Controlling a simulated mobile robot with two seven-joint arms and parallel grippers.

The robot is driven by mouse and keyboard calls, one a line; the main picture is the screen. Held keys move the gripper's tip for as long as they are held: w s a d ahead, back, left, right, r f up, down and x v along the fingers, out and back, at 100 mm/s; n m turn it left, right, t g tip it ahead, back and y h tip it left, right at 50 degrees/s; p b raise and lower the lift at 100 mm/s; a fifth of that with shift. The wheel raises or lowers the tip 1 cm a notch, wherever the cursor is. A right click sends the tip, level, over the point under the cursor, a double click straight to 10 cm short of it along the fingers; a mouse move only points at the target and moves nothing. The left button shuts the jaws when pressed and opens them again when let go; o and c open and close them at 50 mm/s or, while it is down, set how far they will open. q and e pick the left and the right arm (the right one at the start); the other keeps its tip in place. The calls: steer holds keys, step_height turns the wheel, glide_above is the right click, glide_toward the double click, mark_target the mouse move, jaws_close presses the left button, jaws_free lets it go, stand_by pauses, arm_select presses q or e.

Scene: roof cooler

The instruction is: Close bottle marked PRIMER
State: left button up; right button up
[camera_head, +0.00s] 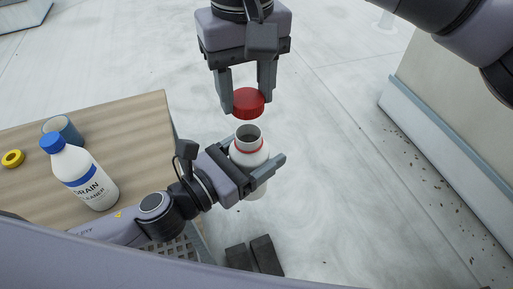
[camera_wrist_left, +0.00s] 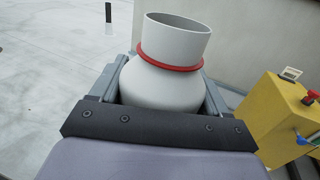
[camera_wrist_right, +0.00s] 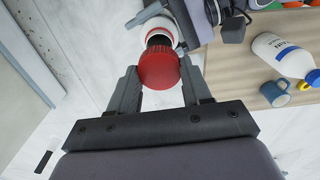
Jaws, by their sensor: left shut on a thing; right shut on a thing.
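A white bottle (camera_head: 249,151) with an open neck and a red ring is held upright by my left gripper (camera_head: 266,172), which is shut around its body. In the left wrist view the bottle (camera_wrist_left: 165,85) stands between the fingers, its mouth uncovered; no label text is readable on it. My right gripper (camera_head: 247,92) is shut on a red cap (camera_head: 248,104) and holds it above the bottle's mouth, apart from it. In the right wrist view the cap (camera_wrist_right: 159,68) sits between the fingertips, with the bottle's neck (camera_wrist_right: 158,38) partly hidden behind it.
A wooden table (camera_head: 120,115) at the left bears a blue-capped drain cleaner bottle (camera_head: 82,174), a blue-grey mug (camera_head: 64,130) and a yellow ring-shaped thing (camera_head: 12,158). A wall or ledge (camera_head: 455,130) stands at the right. The pale floor around the grippers is open.

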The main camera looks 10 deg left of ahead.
mark_target(247, 117)
steer(key=shift+f, duration=1.75)
steer(key=shift+f, duration=0.9)
steer(key=shift+f, duration=0.6)
